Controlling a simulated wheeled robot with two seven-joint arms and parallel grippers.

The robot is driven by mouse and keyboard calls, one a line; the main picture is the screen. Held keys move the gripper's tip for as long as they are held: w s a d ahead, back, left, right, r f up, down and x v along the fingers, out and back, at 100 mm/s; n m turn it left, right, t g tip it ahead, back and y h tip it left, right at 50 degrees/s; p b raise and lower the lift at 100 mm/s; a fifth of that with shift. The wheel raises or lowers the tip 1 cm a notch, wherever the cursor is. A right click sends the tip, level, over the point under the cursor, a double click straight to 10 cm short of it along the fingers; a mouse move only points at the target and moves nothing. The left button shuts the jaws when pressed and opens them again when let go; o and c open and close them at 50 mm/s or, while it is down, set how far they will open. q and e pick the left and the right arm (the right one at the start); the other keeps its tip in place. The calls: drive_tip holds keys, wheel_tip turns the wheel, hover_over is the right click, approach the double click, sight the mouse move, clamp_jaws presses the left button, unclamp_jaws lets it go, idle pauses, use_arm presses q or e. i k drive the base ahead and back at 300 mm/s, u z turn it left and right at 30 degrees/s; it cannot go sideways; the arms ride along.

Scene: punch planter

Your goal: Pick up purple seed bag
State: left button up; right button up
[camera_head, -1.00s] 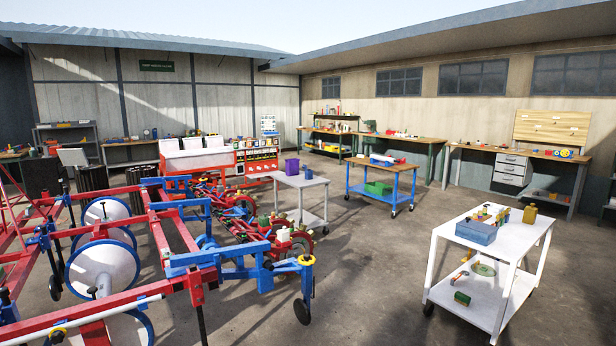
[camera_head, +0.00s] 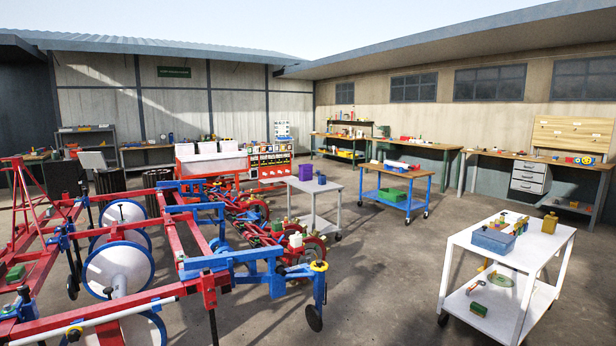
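A purple thing (camera_head: 305,173), box-like at this size and likely the seed bag, stands upright on a small grey cart (camera_head: 322,187) near the middle of the view. A small dark blue item (camera_head: 321,179) stands beside it on the right. Neither of my grippers shows in the head view, so their state is hidden.
A red and blue planter frame (camera_head: 150,265) fills the left and reaches toward the grey cart. A white cart (camera_head: 530,255) with a blue bin (camera_head: 493,241) stands at right. A blue cart (camera_head: 392,197) stands behind. Open concrete floor (camera_head: 385,270) lies between.

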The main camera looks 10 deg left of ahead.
sight(305, 171)
drive_tip(key=z, duration=0.2)
drive_tip(key=i, duration=5.8)
drive_tip(key=u, duration=0.1)
drive_tip(key=i, duration=4.95)
drive_tip(key=u, duration=0.95)
